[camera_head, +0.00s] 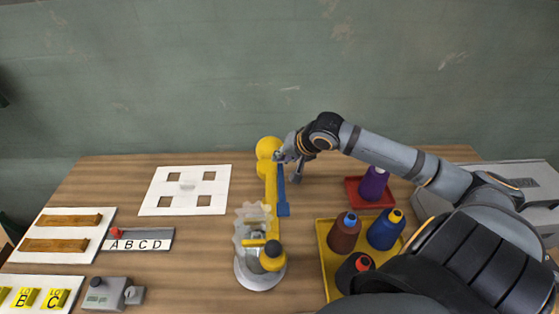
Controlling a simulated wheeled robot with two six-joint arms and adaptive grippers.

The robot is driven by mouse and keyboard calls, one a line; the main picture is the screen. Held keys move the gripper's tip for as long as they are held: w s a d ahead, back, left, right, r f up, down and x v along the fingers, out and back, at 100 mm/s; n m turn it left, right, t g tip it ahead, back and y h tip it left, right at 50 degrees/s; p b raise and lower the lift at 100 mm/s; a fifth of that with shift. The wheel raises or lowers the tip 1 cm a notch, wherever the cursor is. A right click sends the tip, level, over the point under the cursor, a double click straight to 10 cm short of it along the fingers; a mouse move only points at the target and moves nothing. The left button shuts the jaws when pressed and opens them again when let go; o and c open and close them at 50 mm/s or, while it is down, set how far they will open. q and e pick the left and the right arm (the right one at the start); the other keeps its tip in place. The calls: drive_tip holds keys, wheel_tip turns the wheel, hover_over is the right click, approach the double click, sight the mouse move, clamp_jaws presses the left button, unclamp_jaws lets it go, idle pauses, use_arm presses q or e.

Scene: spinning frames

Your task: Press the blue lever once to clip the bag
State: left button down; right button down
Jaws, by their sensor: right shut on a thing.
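A yellow machine (270,185) stands in the middle of the table, with a long arm running from a round far end to a round near end. The blue lever (282,195) is a narrow blue bar along the right side of this arm. My right gripper (288,163) reaches in from the right and is shut at the lever's far end. Its fingertips are small and partly hidden here. A pale translucent piece (250,222) with a toothed edge sits at the machine's near left; I cannot tell if it is the bag. My left gripper is not in view.
A yellow tray (328,262) with several thread cones and a red tray (353,190) with a purple cone (373,184) lie right, under my right arm. A white board with square holes (185,208), a lettered slider (145,244) and a grey box (104,294) lie left.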

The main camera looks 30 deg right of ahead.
drive_tip(key=shift+w+d+r+p, duration=0.15)
drive_tip(key=shift+r+p, duration=0.2)
drive_tip(key=shift+r, duration=0.45)
drive_tip(key=r+p, duration=0.5)
drive_tip(key=shift+w+d, duration=0.2)
drive_tip(key=shift+w, duration=0.2)
drive_tip(key=shift+f, duration=0.1)
